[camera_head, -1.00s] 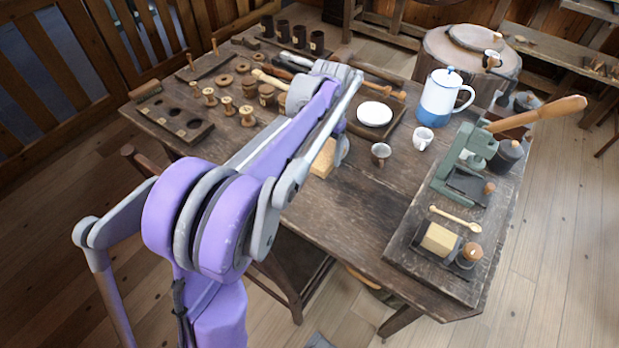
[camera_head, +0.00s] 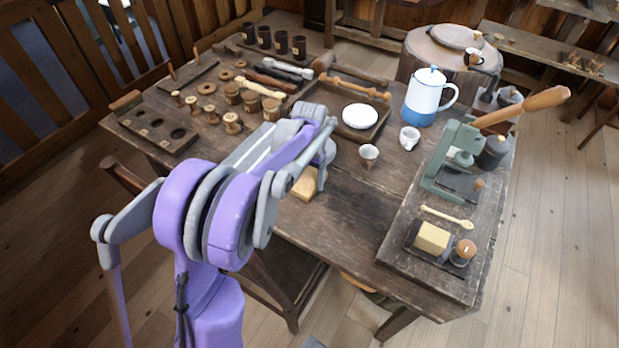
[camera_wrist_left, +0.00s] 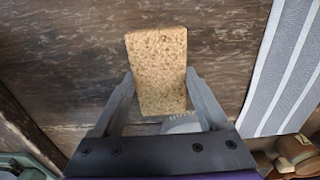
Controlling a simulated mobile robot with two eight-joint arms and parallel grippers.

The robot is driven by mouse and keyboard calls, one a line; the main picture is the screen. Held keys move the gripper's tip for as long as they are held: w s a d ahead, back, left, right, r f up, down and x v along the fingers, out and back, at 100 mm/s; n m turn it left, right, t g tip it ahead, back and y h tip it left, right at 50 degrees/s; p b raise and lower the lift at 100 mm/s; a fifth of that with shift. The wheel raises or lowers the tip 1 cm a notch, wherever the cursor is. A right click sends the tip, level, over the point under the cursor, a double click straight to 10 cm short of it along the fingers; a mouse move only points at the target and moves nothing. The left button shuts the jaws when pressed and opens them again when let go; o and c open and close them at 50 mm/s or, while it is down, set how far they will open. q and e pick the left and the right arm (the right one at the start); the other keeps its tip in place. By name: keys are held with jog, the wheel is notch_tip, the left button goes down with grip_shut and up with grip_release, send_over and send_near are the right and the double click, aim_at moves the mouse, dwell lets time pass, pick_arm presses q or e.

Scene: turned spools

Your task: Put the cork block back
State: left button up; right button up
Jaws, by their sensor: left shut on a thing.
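The cork block (camera_wrist_left: 160,75) is a tan, speckled rectangular block between the two fingers of my left gripper (camera_wrist_left: 158,95) in the left wrist view. In the head view the block (camera_head: 305,185) shows below my left gripper (camera_head: 312,172), over the near part of the dark wooden table (camera_head: 335,235). My left gripper is shut on it. My arm hides part of the block and some of the table behind it. I cannot tell whether the block touches the table. My right gripper is out of view.
A white dish (camera_head: 360,116) on a tray, a small brown-and-white cup (camera_head: 369,155) and a blue-white pot (camera_head: 427,97) stand behind. A striped cloth (camera_wrist_left: 285,65) lies beside the gripper.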

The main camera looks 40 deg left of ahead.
pick_arm(q)
jog(key=shift+f, duration=0.2)
jog(key=o, duration=1.5)
jog(key=shift+r, duration=0.1)
jog(key=shift+r, duration=0.1)
